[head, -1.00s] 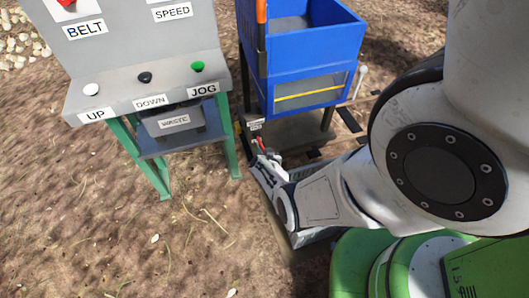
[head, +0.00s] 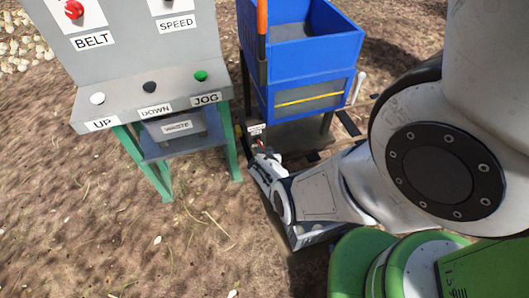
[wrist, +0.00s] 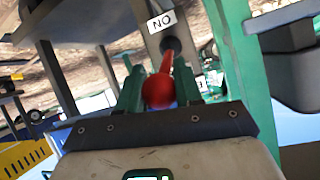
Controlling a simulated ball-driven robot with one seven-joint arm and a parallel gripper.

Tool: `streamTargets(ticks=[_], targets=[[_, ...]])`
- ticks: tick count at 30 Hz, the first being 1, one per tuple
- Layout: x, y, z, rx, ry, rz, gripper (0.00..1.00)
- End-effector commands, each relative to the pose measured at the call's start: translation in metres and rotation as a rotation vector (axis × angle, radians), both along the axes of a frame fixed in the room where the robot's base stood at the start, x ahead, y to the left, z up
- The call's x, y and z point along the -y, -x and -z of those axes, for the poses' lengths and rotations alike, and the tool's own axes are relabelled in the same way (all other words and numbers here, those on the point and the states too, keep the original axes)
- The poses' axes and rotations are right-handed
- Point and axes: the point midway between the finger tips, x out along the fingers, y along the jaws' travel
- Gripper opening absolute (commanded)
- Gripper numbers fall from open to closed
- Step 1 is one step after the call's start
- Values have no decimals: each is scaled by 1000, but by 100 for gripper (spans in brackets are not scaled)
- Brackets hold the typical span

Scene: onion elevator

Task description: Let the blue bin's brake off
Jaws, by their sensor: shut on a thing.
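The blue bin (head: 312,68) stands on dark legs, with an open top and a window crossed by a yellow stripe. A lever with a round red knob (wrist: 159,90) sits low by the bin's left front leg. My gripper (wrist: 158,93) is shut on this lever, its green fingers on either side of the knob. In the head view my gripper (head: 262,155) is small and partly hidden by its own wrist. A white label (wrist: 161,21) beside the lever reads like NO, or ON upside down.
A grey control panel (head: 150,105) on green legs stands left of the bin, with buttons marked UP, DOWN and JOG. A grey waste box (head: 175,128) sits under it. A pale handle (head: 358,85) is on the bin's right side. Bare ground lies in front.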

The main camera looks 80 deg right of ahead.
Motion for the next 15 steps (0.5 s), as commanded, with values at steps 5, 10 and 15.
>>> streamTargets(ticks=[5, 10, 15], targets=[[4, -3, -5, 3, 10, 0, 0], [4, -3, -5, 4, 11, -1, 0], [4, -4, -5, 3, 10, -1, 43]])
